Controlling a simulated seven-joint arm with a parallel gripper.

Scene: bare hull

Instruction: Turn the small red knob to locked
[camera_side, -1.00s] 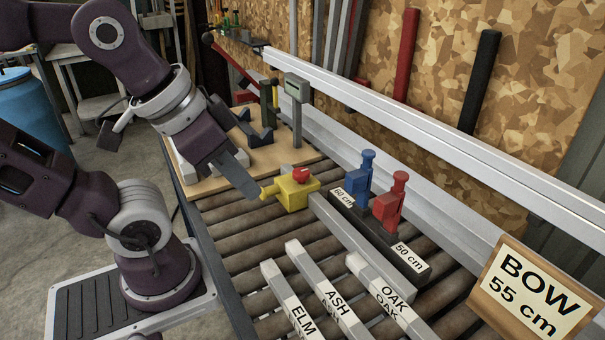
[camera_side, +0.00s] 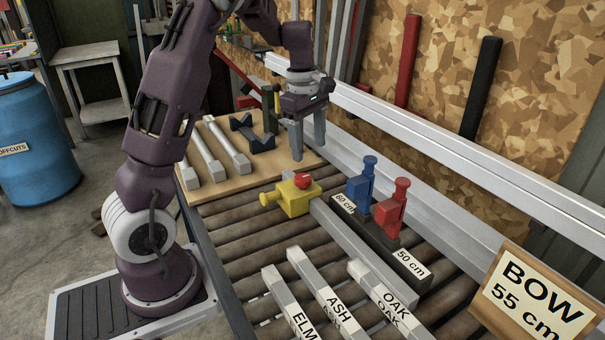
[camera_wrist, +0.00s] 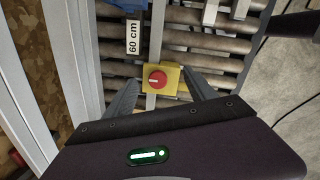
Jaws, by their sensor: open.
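The small red knob (camera_side: 303,181) sits on top of a yellow block (camera_side: 293,200), which has a yellow plunger sticking out to the left. In the wrist view the knob (camera_wrist: 157,80) faces the camera, with a short pale mark running across it roughly sideways. No locked or unlocked lettering is readable. My gripper (camera_side: 308,152) is open and points down, above and a little behind the knob in the side view. In the wrist view its two fingers (camera_wrist: 160,85) appear on either side of the yellow block. I see no contact with the knob.
The yellow block is on a grey rail (camera_side: 362,247) over rollers. Blue (camera_side: 361,184) and red (camera_side: 391,208) plungers stand close by on a black block labelled 60 cm and 50 cm. Bars labelled ELM, ASH and OAK lie in front. A wooden board (camera_side: 200,188) holds grey bars.

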